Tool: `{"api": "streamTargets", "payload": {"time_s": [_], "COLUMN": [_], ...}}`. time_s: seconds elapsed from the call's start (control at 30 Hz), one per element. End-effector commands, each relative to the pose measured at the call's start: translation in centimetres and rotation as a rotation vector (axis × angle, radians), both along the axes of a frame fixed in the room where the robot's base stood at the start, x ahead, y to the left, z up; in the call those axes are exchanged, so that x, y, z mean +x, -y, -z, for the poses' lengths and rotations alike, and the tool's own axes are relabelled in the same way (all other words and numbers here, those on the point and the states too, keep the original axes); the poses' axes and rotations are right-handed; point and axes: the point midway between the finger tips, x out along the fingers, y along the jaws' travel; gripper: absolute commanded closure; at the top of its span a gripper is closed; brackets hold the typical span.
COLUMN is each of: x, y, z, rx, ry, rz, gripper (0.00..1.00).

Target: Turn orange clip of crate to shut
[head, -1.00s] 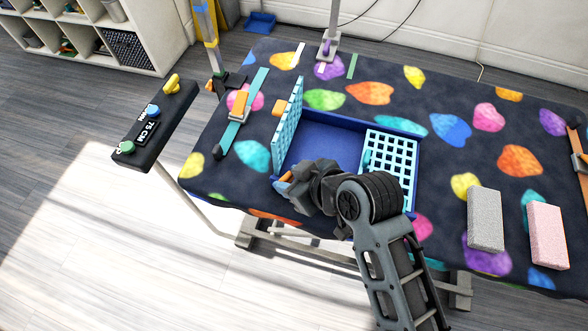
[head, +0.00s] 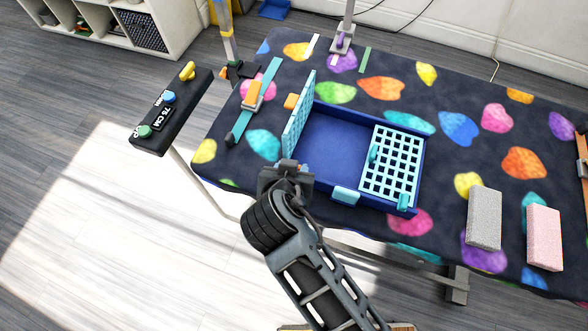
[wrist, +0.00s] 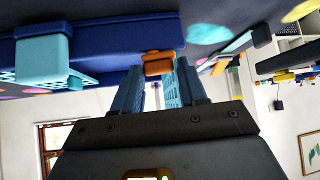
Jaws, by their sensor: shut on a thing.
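The dark blue crate (head: 335,148) stands on the patterned table. Its left light-blue grid panel (head: 298,115) stands up, and its right grid panel (head: 390,165) lies flat. My gripper (head: 287,168) is at the crate's front left corner. In the wrist view, my gripper's blue fingers (wrist: 156,80) are shut on an orange clip (wrist: 158,62) at the crate's edge. In the head view my gripper mostly hides this clip. A teal clip (head: 345,195) sits on the crate's front wall; a teal clip also shows in the wrist view (wrist: 45,55).
Another orange piece (head: 291,101) shows left of the upright panel. A grey block (head: 484,218) and a pink block (head: 543,237) are at the right. A teal strap (head: 255,100) lies at the left, and a black control panel (head: 170,110) stands beyond the table's left edge.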

Motion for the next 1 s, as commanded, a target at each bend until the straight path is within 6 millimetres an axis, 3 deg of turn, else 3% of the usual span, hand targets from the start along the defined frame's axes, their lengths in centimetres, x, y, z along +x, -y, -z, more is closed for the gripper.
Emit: {"api": "streamTargets", "payload": {"time_s": [0.4,0.93,0.97,1.0], "x": [0.04,0.01,0.02,0.02], "y": [-0.36,-0.32,-0.32,-0.32], "z": [0.20,0.18,0.19,0.19], "rx": [0.000,-0.001,-0.001,-0.001], "ry": [-0.003,-0.004,-0.004,-0.004], "rz": [0.181,0.206,0.206,0.206], "gripper": [0.88,0.88,0.57,0.53]}}
